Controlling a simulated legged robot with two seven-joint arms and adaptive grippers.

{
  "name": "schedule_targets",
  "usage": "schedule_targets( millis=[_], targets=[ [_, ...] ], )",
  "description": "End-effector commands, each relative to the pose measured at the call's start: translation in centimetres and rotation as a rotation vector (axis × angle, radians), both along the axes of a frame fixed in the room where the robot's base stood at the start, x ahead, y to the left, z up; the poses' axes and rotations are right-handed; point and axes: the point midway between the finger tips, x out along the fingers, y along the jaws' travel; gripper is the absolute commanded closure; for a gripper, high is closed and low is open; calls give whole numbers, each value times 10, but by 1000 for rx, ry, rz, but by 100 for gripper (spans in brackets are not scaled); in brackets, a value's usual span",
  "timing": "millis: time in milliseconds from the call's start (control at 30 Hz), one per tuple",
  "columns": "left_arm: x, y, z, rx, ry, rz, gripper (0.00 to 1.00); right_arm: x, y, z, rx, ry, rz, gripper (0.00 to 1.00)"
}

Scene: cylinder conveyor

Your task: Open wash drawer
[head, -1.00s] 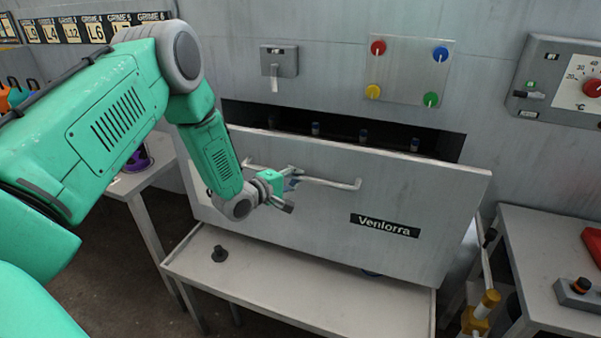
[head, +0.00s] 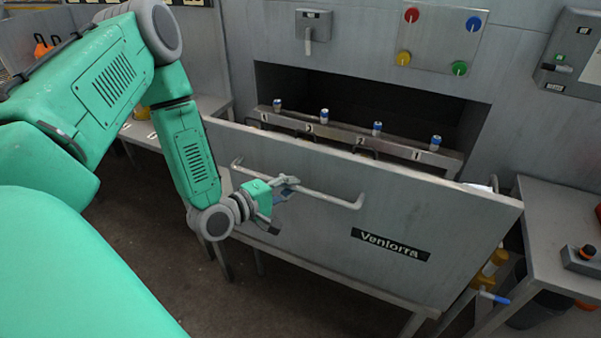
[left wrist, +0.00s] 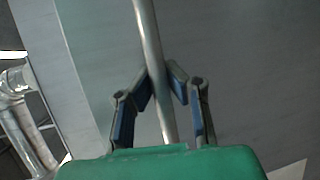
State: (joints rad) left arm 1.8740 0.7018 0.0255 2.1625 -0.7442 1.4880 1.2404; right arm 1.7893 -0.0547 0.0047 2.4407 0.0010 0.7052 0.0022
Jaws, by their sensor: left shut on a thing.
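The wash drawer (head: 330,230) has a large grey front panel labelled "Venlorra" and stands pulled out from the wall opening. Its bar handle (head: 325,196) runs across the panel. My left gripper (head: 289,188) is shut on the handle toward its left part. The left wrist view shows the bar (left wrist: 150,50) passing between the two blue-padded fingers (left wrist: 163,88). Behind the panel, a numbered rack (head: 345,138) with several small blue-topped pieces shows in the opening. My right gripper is not in view.
A panel with coloured knobs (head: 437,38) and a lever box (head: 313,27) are on the wall above. A side table (head: 560,225) stands close at the right, with yellow fittings (head: 492,265) beside the drawer. Open floor (head: 190,270) lies at lower left.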

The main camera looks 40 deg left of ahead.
Motion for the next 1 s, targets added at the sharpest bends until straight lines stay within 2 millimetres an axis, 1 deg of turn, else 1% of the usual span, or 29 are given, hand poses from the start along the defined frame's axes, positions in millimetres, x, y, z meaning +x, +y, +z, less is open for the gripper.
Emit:
schedule_targets(
  millis=[33, 200, 567, 600, 667, 1000],
  targets=[
    [-6, 3, -2, 4, 5, 10, 100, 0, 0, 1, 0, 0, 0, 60],
    [-13, 1, -2, 6, 4, 10, 100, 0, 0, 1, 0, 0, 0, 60],
    [-14, 1, -2, 5, 3, 10, 100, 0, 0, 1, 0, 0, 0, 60],
    [-14, 1, -2, 5, 2, 10, 87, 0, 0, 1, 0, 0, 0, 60],
    [-14, 0, -1, 5, 2, 9, 66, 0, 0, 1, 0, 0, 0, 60],
    [-14, -3, 0, 3, 0, 4, 66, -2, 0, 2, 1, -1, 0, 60]
  ],
)
